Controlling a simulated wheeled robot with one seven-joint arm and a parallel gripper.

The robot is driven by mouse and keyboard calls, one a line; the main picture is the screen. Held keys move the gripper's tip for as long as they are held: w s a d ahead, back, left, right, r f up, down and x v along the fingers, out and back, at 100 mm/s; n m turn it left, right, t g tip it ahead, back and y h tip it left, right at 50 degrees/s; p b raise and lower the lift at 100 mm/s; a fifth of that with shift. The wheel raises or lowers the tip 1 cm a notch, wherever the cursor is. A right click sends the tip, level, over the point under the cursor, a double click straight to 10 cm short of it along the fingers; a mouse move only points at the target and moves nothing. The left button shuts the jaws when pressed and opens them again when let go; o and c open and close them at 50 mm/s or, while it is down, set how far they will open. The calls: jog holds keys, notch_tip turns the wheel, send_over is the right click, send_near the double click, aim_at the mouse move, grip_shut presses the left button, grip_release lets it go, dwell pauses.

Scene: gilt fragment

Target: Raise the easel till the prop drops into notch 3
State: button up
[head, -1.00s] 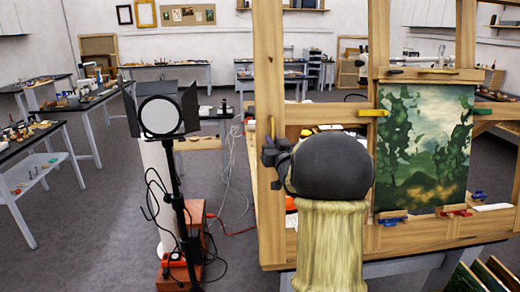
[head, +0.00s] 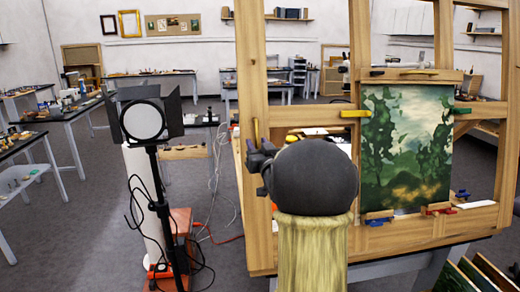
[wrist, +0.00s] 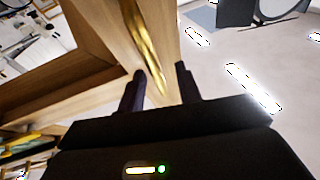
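The wooden easel (head: 252,215) stands at the right and holds a green landscape painting (head: 405,145). A brass strip (head: 256,132) runs along its left post. My gripper (head: 262,158) is at that post, near the strip's lower end. In the wrist view, the two dark fingers of my gripper (wrist: 161,84) stand apart, with the strip (wrist: 150,45) and wood (wrist: 110,25) showing between them. Visible gaps separate the fingers from the strip; contact with the wood cannot be judged. The prop and notches cannot be made out.
A studio lamp (head: 143,119) on a dark stand, with loose cables, stands left of the easel beside a white cylinder (head: 144,210). Several worktables line the left and back. Framed canvases (head: 490,275) lean at the lower right. Open grey floor (head: 75,245) lies at the left.

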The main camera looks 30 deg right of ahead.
jog(key=b+v, duration=0.5)
jog(key=v, duration=1.2)
jog(key=shift+s+b, duration=0.25)
jog(key=shift+b, duration=0.1)
jog(key=w+a+f+g+y, duration=0.1)
jog(key=a+f+g, duration=0.35)
jog(key=f, duration=0.45)
jog(key=w+a+f+g+y, duration=0.1)
jog(key=w+a+f+g, duration=0.1)
jog(key=a+f+g, duration=0.5)
jog(key=s+a+f+n+g+y, duration=0.1)
jog(key=s+a+f, duration=0.3)
jog(key=s+a+f+n+g+y, duration=0.1)
jog(key=s+a+f+g, duration=0.1)
jog(key=s+a+f, duration=0.2)
jog(key=s+a+f+n+g+y, duration=0.1)
jog(key=s+a+f+g, duration=0.1)
jog(key=s+a+f, duration=0.2)
jog(key=shift+a+f+n, duration=0.3)
jog(key=shift+f, duration=0.15)
